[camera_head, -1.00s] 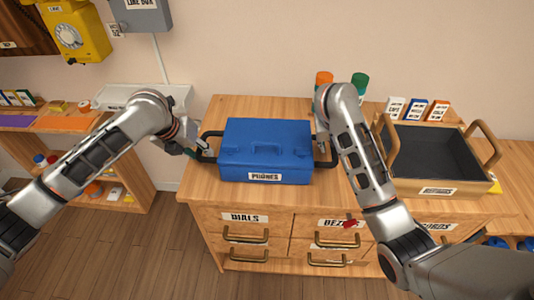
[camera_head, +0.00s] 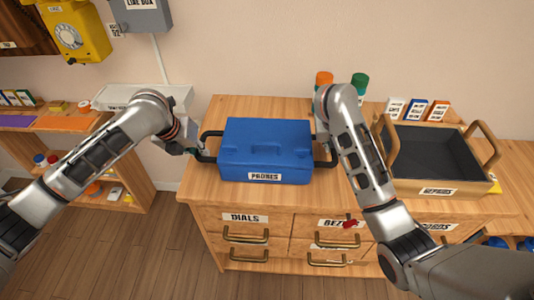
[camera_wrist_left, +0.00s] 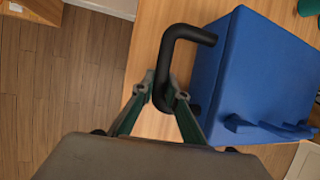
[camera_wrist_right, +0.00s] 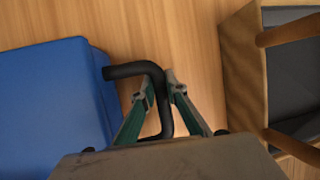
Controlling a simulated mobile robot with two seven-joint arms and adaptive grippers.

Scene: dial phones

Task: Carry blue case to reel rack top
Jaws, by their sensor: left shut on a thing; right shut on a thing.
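My right gripper (camera_head: 325,142) is at the right handle, largely hidden by my right arm. In the right wrist view the right gripper (camera_wrist_right: 160,88) is shut on the other black handle (camera_wrist_right: 135,70), beside the blue case (camera_wrist_right: 50,105). I cannot identify a reel rack in view.
An open "REPAIRS" crate (camera_head: 424,187) with wooden handles stands right of the case. Orange-lidded (camera_head: 324,78) and green-lidded (camera_head: 359,82) containers stand behind. A low shelf (camera_head: 130,165) is at left. A yellow phone (camera_head: 72,35) hangs on the wall. The cabinet top before the case is clear.

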